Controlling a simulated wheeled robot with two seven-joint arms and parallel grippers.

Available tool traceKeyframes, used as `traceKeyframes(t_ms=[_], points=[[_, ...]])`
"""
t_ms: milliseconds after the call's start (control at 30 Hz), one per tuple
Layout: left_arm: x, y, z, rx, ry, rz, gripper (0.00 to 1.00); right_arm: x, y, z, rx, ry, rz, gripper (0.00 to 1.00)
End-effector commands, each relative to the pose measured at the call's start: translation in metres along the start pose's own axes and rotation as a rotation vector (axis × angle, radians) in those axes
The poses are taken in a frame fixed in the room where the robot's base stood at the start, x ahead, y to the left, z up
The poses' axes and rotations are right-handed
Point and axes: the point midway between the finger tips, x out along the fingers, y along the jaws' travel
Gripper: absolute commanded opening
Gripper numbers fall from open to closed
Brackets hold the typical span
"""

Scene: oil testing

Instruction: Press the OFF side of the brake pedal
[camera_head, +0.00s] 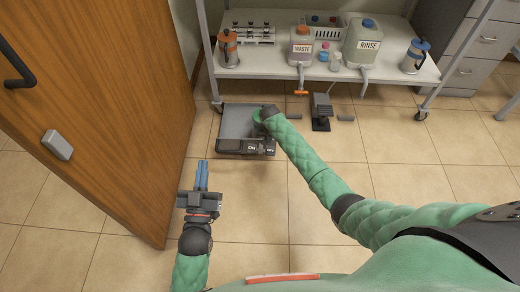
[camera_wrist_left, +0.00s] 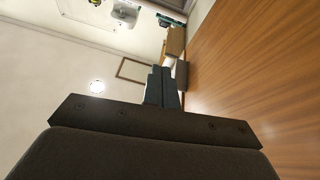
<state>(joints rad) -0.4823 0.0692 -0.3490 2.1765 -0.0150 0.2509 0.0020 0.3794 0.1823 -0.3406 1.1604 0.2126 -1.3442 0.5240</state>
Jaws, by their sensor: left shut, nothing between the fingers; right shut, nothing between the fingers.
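A low grey box-like unit (camera_head: 236,122) sits on the floor in the head view. Dark pedal parts (camera_head: 251,148) with small pale lettering line its near edge; the left lettering looks like "ON" and the right, partly unclear, like "OFF". My right arm (camera_head: 308,163) reaches over the unit from the right, with its wrist above the unit's right part. My right gripper is hidden behind that wrist. My left gripper (camera_head: 203,175) is shut and empty, apart from the unit and nearer to me; its fingers also show together in the left wrist view (camera_wrist_left: 162,87).
A wooden door (camera_head: 95,90) stands close on the left. A white shelf (camera_head: 285,65) with WASTE and RINSE containers is behind. Drawers (camera_head: 480,45) stand at the far right. Tiled floor is free between.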

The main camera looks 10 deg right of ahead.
Motion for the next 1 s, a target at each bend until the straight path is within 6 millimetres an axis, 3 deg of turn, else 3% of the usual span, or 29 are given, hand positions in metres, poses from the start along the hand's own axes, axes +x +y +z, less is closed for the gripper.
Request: traceKeyframes(t_ms=[1000], points=[[-0.024,-0.002,0.064,-0.020,-0.216,-0.013,0.00,-0.005,0.000,-0.001,0.000,0.000,0.000,0.00]])
